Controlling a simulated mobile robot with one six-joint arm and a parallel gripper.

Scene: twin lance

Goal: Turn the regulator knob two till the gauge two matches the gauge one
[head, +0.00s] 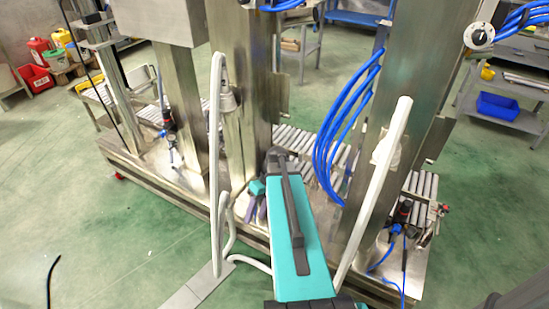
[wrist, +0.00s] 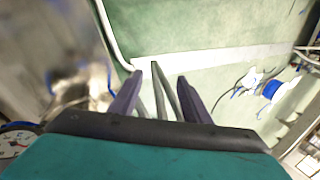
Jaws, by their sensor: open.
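My gripper (head: 256,208) has purple fingers, partly hidden behind my teal arm in the head view. In the wrist view the fingers (wrist: 158,92) are apart with nothing held between them. A regulator-like fitting with a black top (head: 403,210) and blue parts stands on the right of the machine, apart from my gripper. A similar black and blue fitting (head: 167,122) is on the left column. A blue and white fitting (wrist: 271,89) shows right of my fingers in the wrist view. A dial (wrist: 14,141) shows at the lower left. I cannot tell which is knob two, and no gauge is readable.
Steel columns (head: 175,90) stand on a long machine base with rollers (head: 296,140). White bent tubes (head: 215,130) rise on both sides of my arm. Blue hoses (head: 340,130) hang at the right column.

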